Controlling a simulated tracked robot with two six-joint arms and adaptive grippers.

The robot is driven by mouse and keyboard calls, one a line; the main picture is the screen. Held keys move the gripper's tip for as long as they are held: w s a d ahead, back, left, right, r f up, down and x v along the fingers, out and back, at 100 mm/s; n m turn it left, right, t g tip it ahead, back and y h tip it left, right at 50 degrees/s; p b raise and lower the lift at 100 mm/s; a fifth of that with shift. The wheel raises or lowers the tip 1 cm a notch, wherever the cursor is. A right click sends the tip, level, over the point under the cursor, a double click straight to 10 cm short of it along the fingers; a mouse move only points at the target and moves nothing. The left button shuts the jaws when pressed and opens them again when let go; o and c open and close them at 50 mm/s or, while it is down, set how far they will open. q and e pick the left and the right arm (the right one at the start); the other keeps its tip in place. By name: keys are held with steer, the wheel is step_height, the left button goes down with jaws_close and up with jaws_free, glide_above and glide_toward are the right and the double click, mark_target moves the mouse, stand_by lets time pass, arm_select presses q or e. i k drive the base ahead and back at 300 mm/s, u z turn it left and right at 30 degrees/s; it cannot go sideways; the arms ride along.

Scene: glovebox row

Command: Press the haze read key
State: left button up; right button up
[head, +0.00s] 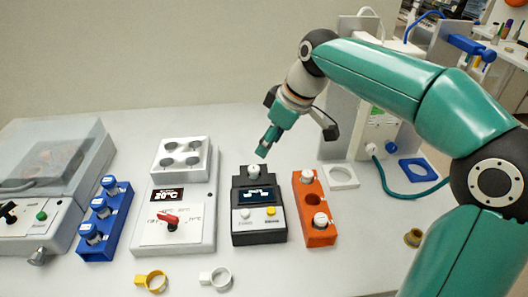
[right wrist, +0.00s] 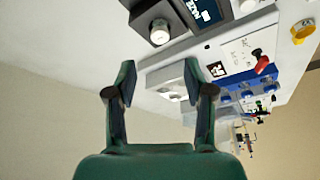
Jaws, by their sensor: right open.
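The dark grey meter (head: 259,207) stands on the bench at the middle of the head view, with a lit display (head: 255,195) and a white-capped vial (head: 254,171) at its back. On its front panel are a white key (head: 244,214) at left and a yellow key (head: 271,211) at right; their labels are too small to read surely. My right gripper (head: 264,150) is open and empty, above and behind the meter, apart from it. In the right wrist view its two fingers (right wrist: 160,72) are spread, and part of the meter (right wrist: 178,12) shows at the top. My left gripper is not in view.
Left of the meter stand a white heater block (head: 176,215) with a red knob and a blue vial rack (head: 104,222). Right is an orange rack (head: 313,206). A yellow ring (head: 151,281) and white ring (head: 219,278) lie in front.

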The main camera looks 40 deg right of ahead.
mark_target(271, 211)
steer(key=k, duration=1.5)
